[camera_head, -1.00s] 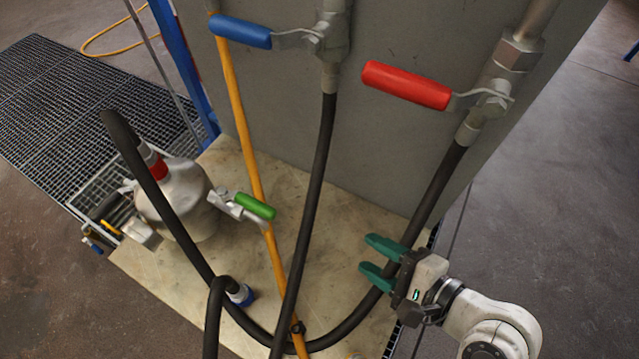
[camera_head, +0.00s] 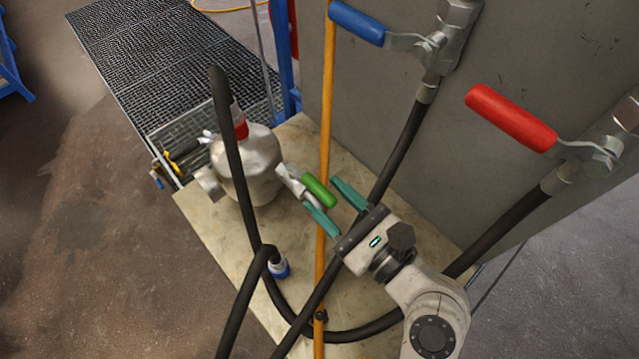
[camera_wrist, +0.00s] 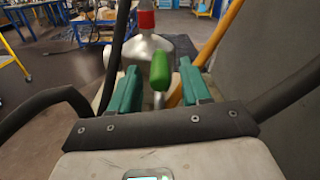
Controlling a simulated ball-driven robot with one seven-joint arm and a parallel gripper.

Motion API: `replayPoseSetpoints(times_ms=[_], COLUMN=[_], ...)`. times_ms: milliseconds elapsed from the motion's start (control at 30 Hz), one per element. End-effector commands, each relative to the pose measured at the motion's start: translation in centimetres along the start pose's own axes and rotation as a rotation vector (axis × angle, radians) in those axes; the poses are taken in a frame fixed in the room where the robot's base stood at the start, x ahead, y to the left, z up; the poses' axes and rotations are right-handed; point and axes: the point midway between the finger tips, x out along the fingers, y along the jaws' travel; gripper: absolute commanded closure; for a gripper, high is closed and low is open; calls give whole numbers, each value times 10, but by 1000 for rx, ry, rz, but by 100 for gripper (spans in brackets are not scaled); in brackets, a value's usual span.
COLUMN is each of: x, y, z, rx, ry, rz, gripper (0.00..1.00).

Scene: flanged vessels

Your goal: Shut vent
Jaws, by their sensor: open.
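The green-handled valve, likely the vent, has its green handle (camera_head: 318,191) sticking out to the right of a silver vessel (camera_head: 247,165) with a red band at its neck. My gripper (camera_head: 335,207) is open, its two teal fingers at either side of the green handle's free end in the head view. In the wrist view the green handle (camera_wrist: 160,70) shows end-on between the fingers (camera_wrist: 160,92), apart from both. The vessel (camera_wrist: 146,50) stands behind it. Whether the fingertips overlap the handle in depth is hard to tell.
A yellow pipe (camera_head: 326,110) rises just behind the handle. Black hoses (camera_head: 398,150) cross around my arm. A blue lever (camera_head: 357,22) and a red lever (camera_head: 511,118) sit on the grey panel (camera_head: 420,120).

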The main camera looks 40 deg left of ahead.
Motion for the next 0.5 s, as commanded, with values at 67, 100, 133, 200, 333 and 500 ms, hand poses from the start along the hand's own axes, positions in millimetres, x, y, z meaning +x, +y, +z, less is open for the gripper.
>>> replayPoseSetpoints(times_ms=[67,100,133,200,333,500], x=[12,16,19,24,28,29], y=[0,0,0,0,0,0], z=[1,1,0,0,0,0], rx=[0,0,-1,-1,-1,-1], ry=[-1,0,0,0,0,0], rz=[2,2,2,1,-1,-1], gripper=[53,53,53,53,53,53])
